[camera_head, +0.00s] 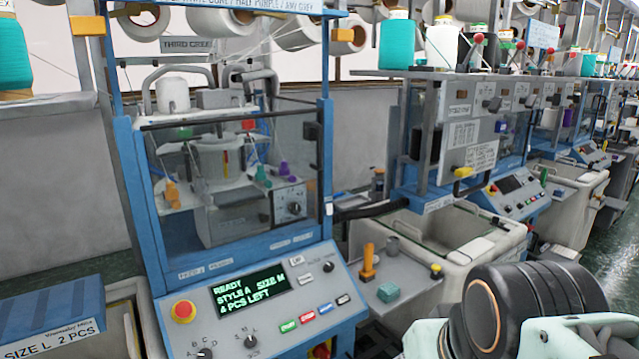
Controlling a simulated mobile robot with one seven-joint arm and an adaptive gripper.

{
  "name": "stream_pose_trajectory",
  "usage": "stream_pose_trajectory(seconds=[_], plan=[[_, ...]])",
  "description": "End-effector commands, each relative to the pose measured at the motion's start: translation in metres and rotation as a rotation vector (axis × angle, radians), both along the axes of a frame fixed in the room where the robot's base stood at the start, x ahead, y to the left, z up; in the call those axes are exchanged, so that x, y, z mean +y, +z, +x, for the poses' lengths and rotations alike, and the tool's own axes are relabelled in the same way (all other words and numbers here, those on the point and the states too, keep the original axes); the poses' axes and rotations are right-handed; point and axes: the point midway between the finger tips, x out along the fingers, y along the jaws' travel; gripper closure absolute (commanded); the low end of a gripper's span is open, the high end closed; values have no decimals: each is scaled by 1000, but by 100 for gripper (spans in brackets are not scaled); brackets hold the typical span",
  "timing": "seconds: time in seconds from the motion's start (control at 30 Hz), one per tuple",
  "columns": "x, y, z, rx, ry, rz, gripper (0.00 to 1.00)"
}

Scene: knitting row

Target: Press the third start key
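The nearest knitting machine carries a grey control panel (262,300) at lower centre-left. A row of small keys slopes up to the right on it: a green key (289,327), a red key (307,317), a blue key (325,308) and a black key (343,299). Their lettering is too small to read surely. The panel's screen (249,290) reads READY, STYLE A, SIZE M, 4 PCS LEFT. A second machine's control panel (512,194) stands farther right. My gripper is not in view; only my dark arm link shows at bottom right.
A red stop button (183,310) and several knobs share the panel. A grey bin (440,245) and a side ledge with an orange-handled item (368,263) stand right of it. A blue box (52,312) is at lower left. More machines recede right.

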Motion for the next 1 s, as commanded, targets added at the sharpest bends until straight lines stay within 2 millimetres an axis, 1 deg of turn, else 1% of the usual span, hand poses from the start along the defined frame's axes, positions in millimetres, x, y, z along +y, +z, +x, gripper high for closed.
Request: stream_pose_trajectory(seconds=[0.03, 0.07, 0.4, 1.0], plan=[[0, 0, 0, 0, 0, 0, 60], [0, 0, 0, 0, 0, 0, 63], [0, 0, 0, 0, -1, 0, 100], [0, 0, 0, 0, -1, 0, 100]])
